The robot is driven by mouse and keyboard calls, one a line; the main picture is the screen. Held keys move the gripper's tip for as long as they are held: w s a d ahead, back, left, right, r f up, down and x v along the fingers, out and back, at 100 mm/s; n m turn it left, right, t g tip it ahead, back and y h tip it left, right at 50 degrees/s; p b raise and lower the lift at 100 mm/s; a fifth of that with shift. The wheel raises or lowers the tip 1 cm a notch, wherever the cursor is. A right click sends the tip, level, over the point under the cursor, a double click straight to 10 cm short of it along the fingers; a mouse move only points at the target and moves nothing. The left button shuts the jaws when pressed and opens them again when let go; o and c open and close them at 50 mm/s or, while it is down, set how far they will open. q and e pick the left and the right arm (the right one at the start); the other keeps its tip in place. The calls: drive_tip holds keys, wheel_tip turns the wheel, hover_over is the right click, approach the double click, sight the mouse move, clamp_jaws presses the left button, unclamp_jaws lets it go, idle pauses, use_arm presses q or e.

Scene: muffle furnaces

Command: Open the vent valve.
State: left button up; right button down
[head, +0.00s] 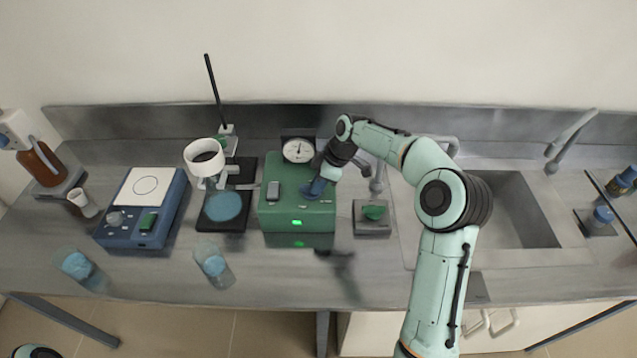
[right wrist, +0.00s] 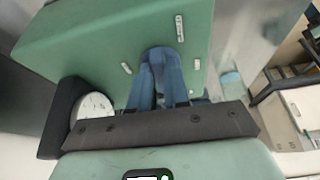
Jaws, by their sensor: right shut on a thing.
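The green pump box (head: 285,215) stands mid-bench, with a round dial gauge (head: 298,150) at its back and a lit green display on its front. The vent valve, a blue knob (head: 309,193), sits on the right part of its top. My right gripper (head: 317,187) comes down from behind and above, its blue fingers shut on the knob. In the right wrist view the fingers (right wrist: 157,78) meet at the knob (right wrist: 160,53) against the green top; they hide much of it, so its turn angle is unclear. My left gripper is not in view.
Left of the box are a stand with a white ring (head: 204,157), a blue stirrer (head: 143,212) and two beakers with blue contents. A grey block with a green top (head: 373,213) stands close right. The sink (head: 510,210) is farther right.

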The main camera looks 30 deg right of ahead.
drive_tip(key=m, duration=0.1)
drive_tip(key=m+b, duration=0.1)
drive_tip(key=m+t+h+b, duration=0.1)
drive_tip(key=shift+s+a+f+m, duration=0.1)
drive_tip(key=shift+s+a+m, duration=0.2)
drive_tip(key=shift+m, duration=0.1)
drive_tip(key=m, duration=0.1)
drive_tip(key=m+b, duration=0.1)
drive_tip(key=shift+a+m+t+h, duration=0.2)
drive_tip(key=shift+m+t+h, duration=0.1)
drive_tip(key=shift+m+h, duration=0.1)
drive_tip(key=m+h+b, duration=0.1)
drive_tip(key=m, duration=0.1)
drive_tip(key=a+m+h+b, duration=0.1)
drive_tip(key=m, duration=0.2)
drive_tip(key=shift+s, duration=0.1)
use_arm(q)
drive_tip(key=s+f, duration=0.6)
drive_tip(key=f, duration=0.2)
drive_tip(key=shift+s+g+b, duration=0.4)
drive_tip(key=shift+b, duration=0.05)
use_arm(e)
drive_tip(key=m, duration=0.2)
drive_tip(key=m+h, duration=0.2)
drive_tip(key=m, duration=0.1)
drive_tip(key=shift+a+m, duration=0.3)
drive_tip(key=shift+a, duration=0.05)
drive_tip(key=c, duration=1.1)
unclamp_jaws()
